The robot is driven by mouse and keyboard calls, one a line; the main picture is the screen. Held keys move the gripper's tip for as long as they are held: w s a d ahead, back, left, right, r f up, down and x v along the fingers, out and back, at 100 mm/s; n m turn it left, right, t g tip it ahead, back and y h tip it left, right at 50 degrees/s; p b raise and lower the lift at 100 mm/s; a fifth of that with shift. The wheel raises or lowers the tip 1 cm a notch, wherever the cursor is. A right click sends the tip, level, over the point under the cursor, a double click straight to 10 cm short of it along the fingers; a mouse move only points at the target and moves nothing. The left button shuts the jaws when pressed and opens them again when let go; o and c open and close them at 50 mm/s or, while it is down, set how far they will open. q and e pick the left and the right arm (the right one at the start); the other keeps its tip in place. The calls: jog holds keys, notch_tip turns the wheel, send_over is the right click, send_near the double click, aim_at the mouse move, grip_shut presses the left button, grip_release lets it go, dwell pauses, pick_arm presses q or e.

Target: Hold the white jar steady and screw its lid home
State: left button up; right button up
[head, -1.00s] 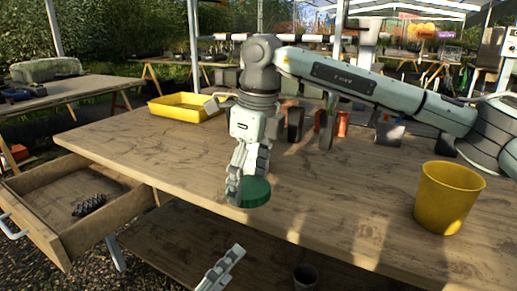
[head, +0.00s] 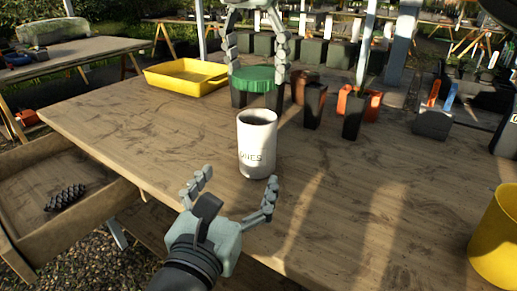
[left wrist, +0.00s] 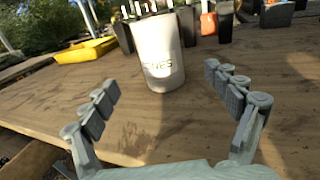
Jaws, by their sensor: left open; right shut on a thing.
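The white jar (head: 257,146) stands upright and open-topped on the wooden table, with dark lettering on its front. It also shows in the left wrist view (left wrist: 158,52). My left gripper (head: 235,184) is open and empty, in front of the jar and apart from it. In the left wrist view its fingers (left wrist: 172,82) spread with the jar ahead between them. My right gripper (head: 257,78) is shut on the green lid (head: 254,74), one finger on each side. It holds the lid level, above and behind the jar in the picture, apart from it.
A yellow tray (head: 186,77) lies at the back left. Dark and orange pots (head: 315,106) stand behind the jar. A yellow bucket (head: 497,240) is at the right edge. An open drawer (head: 95,215) juts out at the left.

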aim_at(257, 143)
pick_arm(q)
jog(key=shift+w, duration=0.1)
jog(key=x, duration=1.2)
jog(key=c, duration=1.8)
pick_arm(e)
jog(key=shift+w+f, duration=0.1)
jog(key=shift+f, duration=2.4)
jog(key=shift+f, duration=0.1)
jog(key=shift+f, duration=0.8)
jog(key=shift+f, duration=0.55)
